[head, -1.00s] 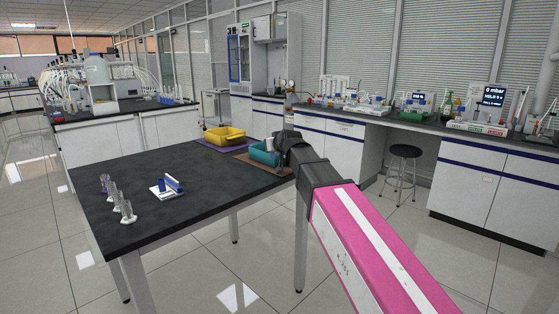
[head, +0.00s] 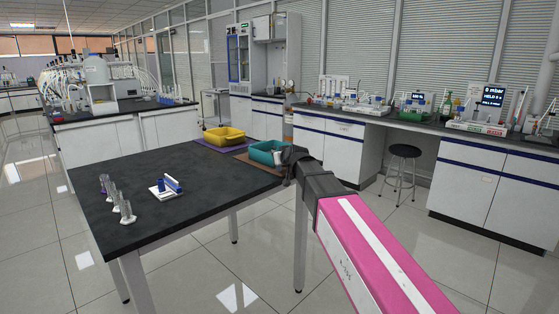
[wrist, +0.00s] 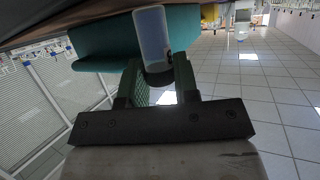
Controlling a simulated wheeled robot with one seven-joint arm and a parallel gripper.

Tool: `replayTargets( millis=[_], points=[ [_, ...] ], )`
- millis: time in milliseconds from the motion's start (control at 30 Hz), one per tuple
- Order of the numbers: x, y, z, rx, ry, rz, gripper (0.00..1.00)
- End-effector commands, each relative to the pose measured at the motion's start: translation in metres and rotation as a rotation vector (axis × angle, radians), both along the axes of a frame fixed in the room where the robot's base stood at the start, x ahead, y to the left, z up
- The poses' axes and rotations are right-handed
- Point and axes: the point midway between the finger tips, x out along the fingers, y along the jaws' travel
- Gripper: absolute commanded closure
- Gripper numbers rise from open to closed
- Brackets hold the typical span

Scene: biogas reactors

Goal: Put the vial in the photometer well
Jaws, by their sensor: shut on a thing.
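The vial (wrist: 151,35) is a translucent pale cylinder with a dark end, in the wrist view. My gripper (wrist: 159,80) is shut on it near the dark end, with one green finger on each side. In the head view my gripper (head: 291,158) is at the right edge of the black table, beside the teal bin (head: 266,155); I cannot make out the vial there. The teal bin also shows behind the vial in the wrist view (wrist: 105,49). A small white and blue device (head: 167,187) lies on the table; I cannot tell whether it has the photometer well.
The black table (head: 175,220) has clear room in its middle and front. Several clear tubes on white bases (head: 126,213) stand at its left edge. A yellow bin (head: 224,136) sits at the back. A stool (head: 402,165) stands on the floor beyond.

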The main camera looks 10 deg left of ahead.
Motion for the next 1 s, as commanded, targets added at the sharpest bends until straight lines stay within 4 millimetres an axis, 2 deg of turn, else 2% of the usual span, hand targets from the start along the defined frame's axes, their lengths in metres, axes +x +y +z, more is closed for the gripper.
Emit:
replayTargets(
  millis=[133,167,200,600,767,1000],
  points=[
    [0.0,0.0,-0.003,0.0,0.0,0.0,0.98],
    [0.0,0.0,-0.003,0.0,0.0,0.0,0.65],
    [0.0,0.0,-0.003,0.0,0.0,0.0,0.61],
    [-0.001,-0.001,0.001,0.0,0.0,0.0,0.61],
    [-0.016,-0.009,0.007,0.0,-0.001,0.0,0.61],
    [-0.053,-0.029,0.024,0.001,-0.002,-0.001,0.61]
  ],
)
